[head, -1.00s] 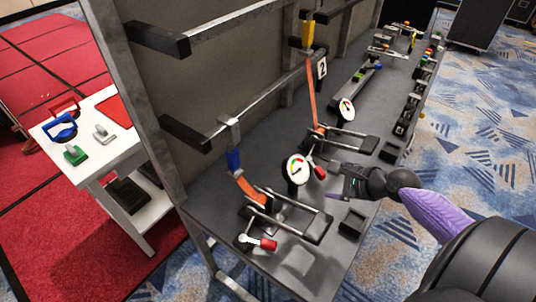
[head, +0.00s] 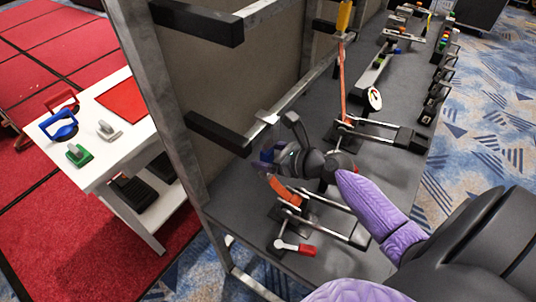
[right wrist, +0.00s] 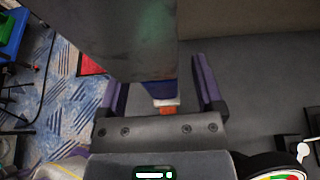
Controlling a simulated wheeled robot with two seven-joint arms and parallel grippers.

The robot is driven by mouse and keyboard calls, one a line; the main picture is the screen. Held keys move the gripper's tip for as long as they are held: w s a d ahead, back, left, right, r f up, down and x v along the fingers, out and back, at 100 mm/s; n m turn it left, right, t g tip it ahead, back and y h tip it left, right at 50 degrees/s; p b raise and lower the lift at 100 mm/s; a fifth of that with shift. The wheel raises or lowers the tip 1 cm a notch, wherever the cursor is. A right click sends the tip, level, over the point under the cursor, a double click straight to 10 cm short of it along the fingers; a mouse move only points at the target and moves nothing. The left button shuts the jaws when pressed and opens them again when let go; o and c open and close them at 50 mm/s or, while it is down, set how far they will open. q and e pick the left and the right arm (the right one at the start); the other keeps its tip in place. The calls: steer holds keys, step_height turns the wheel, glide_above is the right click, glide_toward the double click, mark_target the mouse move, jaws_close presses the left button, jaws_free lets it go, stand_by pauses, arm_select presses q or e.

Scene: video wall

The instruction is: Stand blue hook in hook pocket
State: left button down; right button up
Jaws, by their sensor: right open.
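The blue hook (head: 266,155) hangs at the near end of the rail, above an orange strap (head: 284,191). My right gripper (head: 276,150) is at the hook and partly hides it. In the right wrist view the lower part of the blue hook (right wrist: 160,94) shows between the two purple-sided fingers of the open gripper (right wrist: 162,82). Grey metal covers the hook's upper part there, and I cannot tell whether a finger touches it. I cannot make out the hook pocket. My left gripper is out of view.
The metal rail (head: 305,88) and black-ended bars (head: 217,134) stand close to the gripper. A lever clamp with a red handle (head: 308,250) sits below on the grey bench. A white table (head: 128,139) with suction lifters stands at left.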

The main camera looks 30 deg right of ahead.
mark_target(267, 142)
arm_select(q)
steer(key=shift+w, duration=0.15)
arm_select(e)
steer(key=shift+w+a, duration=0.1)
steer(key=shift+w, duration=0.1)
